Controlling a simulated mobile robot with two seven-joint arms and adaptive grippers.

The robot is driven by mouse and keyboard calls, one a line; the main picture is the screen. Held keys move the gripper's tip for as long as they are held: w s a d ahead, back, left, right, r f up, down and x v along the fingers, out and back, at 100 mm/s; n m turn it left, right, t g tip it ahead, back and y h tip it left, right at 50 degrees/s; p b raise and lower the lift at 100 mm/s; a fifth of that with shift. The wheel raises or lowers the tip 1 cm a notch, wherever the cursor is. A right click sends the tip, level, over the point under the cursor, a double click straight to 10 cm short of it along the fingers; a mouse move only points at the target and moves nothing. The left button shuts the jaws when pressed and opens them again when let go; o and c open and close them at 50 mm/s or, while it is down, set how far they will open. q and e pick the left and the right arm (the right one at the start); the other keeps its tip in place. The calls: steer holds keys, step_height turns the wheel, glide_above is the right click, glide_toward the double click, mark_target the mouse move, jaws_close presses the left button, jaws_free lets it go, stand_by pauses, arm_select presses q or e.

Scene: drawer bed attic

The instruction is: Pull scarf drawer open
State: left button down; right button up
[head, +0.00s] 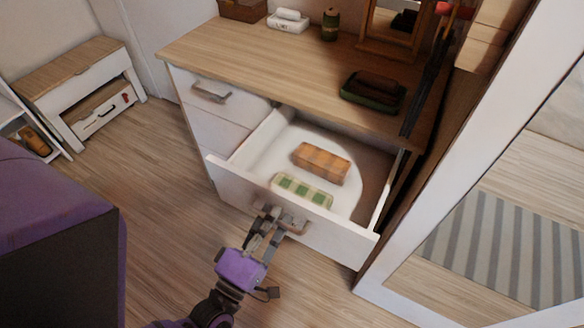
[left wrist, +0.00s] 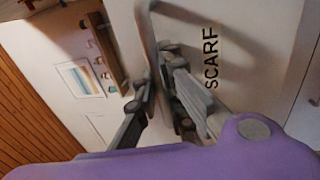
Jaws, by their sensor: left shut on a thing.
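The scarf drawer (head: 335,233) is the wide white drawer of the dresser and stands pulled out in the head view. Inside it lie an orange-brown folded piece (head: 321,163) and a green checked folded piece (head: 302,191). My left gripper (head: 268,219) is at the drawer's front and shut on its metal handle (head: 293,222). The left wrist view shows the gripper (left wrist: 160,85) at the handle (left wrist: 147,35), beside the printed word SCARF (left wrist: 211,58) on the white front. The gripper covers part of the handle. My right gripper is not in view.
The dresser top (head: 260,52) holds a green tray (head: 372,92), a dark jar (head: 330,24) and a white bundle (head: 288,20). A closed drawer with a handle (head: 211,92) is at left. A white-framed mirror (head: 440,250) stands close at right. Wooden floor (head: 150,190) is open at left.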

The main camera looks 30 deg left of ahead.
arm_select(q)
steer(key=shift+s, duration=0.35)
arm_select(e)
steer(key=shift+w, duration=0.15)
arm_select(q)
steer(key=c, duration=2.1)
jaws_free()
steer(key=s+f, duration=0.2)
steer(key=s, duration=1)
steer(key=shift+a+f, duration=0.15)
steer(key=shift+a, duration=0.05)
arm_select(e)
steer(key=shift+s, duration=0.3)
arm_select(q)
steer(key=shift+w, duration=0.15)
